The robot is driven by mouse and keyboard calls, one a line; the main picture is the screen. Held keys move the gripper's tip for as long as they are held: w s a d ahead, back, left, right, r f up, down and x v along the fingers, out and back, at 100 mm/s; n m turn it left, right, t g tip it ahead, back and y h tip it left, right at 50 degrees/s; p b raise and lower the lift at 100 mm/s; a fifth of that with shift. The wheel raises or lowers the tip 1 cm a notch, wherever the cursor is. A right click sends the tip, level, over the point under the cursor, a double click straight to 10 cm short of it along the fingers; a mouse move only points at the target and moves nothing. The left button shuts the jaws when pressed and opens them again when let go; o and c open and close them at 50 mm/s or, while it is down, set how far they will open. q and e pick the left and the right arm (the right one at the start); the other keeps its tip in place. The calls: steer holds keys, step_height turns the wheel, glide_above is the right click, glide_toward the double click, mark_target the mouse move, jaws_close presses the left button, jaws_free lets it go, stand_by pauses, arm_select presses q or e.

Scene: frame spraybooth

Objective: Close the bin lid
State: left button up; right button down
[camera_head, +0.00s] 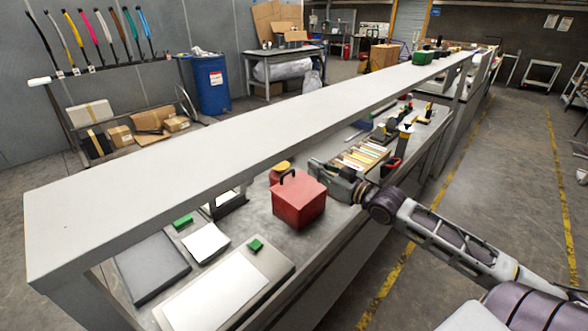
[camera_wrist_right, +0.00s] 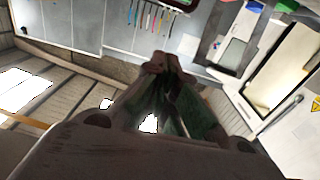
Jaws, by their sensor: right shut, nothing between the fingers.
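A red box-shaped bin (camera_head: 298,208) stands on the grey workbench under the long shelf, in the head view. Its red lid (camera_head: 300,187) covers the top, with a black arched handle at its rear left; it looks down, but I cannot tell whether it is fully shut. My right gripper (camera_head: 314,164) is just behind the bin's upper right side, close to the lid; whether it touches is unclear. In the right wrist view its fingers (camera_wrist_right: 165,62) are together and empty. The bin does not show clearly there. My left gripper is not in view.
The long grey shelf (camera_head: 180,145) overhangs the bench. A tray of files (camera_head: 360,160) and several tools lie beyond my right gripper. Flat panels and green blocks (camera_head: 255,245) lie in front of the bin. The aisle floor at right is open.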

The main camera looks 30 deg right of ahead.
steer(key=w, duration=0.1)
glide_above(294, 184)
step_height(294, 184, down, 2)
steer(key=shift+s+f+p, duration=0.15)
steer(key=shift+f+p, duration=0.1)
steer(key=shift+p, duration=0.1)
steer(key=shift+f, duration=0.5)
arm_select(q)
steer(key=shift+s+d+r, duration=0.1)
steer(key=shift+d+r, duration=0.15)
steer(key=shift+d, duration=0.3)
arm_select(e)
steer(key=shift+f, duration=0.1)
